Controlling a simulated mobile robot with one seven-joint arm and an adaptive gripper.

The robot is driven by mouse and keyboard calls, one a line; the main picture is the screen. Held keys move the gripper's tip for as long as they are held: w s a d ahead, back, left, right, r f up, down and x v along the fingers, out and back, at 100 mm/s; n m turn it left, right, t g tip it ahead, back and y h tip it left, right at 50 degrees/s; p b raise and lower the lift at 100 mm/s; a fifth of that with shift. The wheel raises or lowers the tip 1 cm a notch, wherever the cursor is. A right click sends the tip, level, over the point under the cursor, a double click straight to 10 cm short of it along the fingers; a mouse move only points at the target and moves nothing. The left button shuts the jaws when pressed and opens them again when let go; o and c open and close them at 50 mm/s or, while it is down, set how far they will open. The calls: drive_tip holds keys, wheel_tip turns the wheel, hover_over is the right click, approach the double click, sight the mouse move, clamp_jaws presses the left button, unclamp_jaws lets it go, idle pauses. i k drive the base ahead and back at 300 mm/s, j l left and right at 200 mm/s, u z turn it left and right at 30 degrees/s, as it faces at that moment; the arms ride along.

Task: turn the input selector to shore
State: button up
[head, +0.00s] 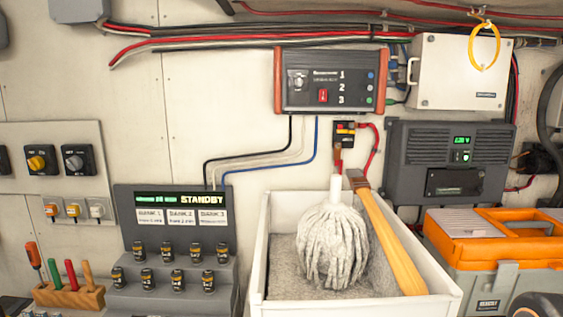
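The dark box with orange-brown ends (367,57) is mounted on the wall at upper centre in the head view. Its face has a small rotary knob (299,82), a red rocker switch (323,95) and the numbers 1, 2 and 3 beside small lights. On a pale panel at the left are a yellow knob (37,162) and a grey knob (75,161) on black plates. The lettering by all these knobs is too small to read, so I cannot tell which is the input selector or where it points. My gripper is not in view.
A white bin (258,253) holding a mop head and a wooden-handled tool stands below the box. A display unit reading STANDBY (178,199) is at its left, an orange-grey toolbox (488,262) at its right. Cables hang below the box. The wall between box and left panel is mostly clear.

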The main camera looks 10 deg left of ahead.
sight(74, 163)
drive_tip(key=u, duration=1.9)
drive_tip(key=i+j+z, duration=0.1)
drive_tip(key=z, duration=0.3)
drive_tip(key=i+j+z, duration=0.1)
drive_tip(key=j+z, duration=0.15)
drive_tip(key=z, duration=0.2)
drive_tip(key=i+j+z, duration=0.15)
drive_tip(key=j, duration=0.35)
drive_tip(key=i+j+z, duration=0.15)
drive_tip(key=j, duration=0.3)
drive_tip(key=j+z, duration=0.15)
drive_tip(key=j, duration=0.35)
